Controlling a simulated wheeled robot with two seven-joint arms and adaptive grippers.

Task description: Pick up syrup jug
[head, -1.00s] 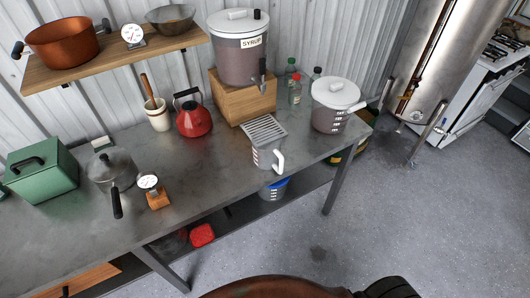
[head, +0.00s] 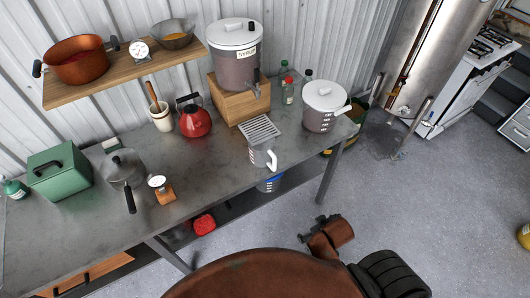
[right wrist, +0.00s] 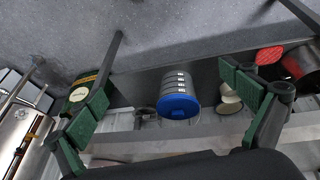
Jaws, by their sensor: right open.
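A grey, see-through jug (head: 262,157) with a white handle and white markings stands at the front edge of the metal table (head: 215,195), beside a slotted drip grate (head: 259,129). A large lidded container (head: 236,68) labelled SYRUP stands behind it on a wooden box (head: 240,100), its tap facing the jug side. My right gripper (right wrist: 163,88) is open and empty in the right wrist view, its green-padded fingers spread wide. The jug cannot be made out in that view. My left gripper is not in view.
A white-lidded pot (head: 321,118), bottles (head: 287,92) and a red kettle (head: 195,122) stand near the jug. A blue-lidded bucket (right wrist: 179,104) sits on the lower shelf between table legs. The floor (head: 400,215) in front is clear.

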